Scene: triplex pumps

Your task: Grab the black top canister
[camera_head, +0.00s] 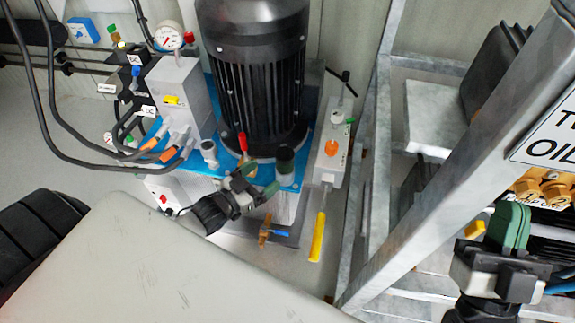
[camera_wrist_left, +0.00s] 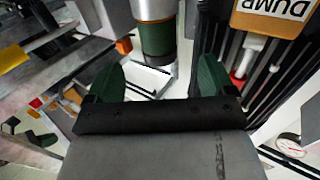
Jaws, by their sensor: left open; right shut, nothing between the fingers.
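The canister with the black top (camera_head: 286,160) stands upright at the front of the blue pump unit, with a pale cylinder below its dark cap. My left gripper (camera_head: 257,181) is open, just left of the canister in the head view. In the left wrist view the green fingers (camera_wrist_left: 160,82) are spread with the canister between their lines, a little beyond the tips. No contact is visible. My right gripper (camera_head: 510,226) is shut and empty at the lower right.
A large black motor (camera_head: 255,75) stands behind the canister. A grey block with a yellow handle (camera_head: 318,237) is to its right. A red-tipped lever (camera_head: 243,143) is close to the left gripper. A metal frame (camera_head: 440,165) separates the two arms. A DUMP label (camera_wrist_left: 277,15) hangs nearby.

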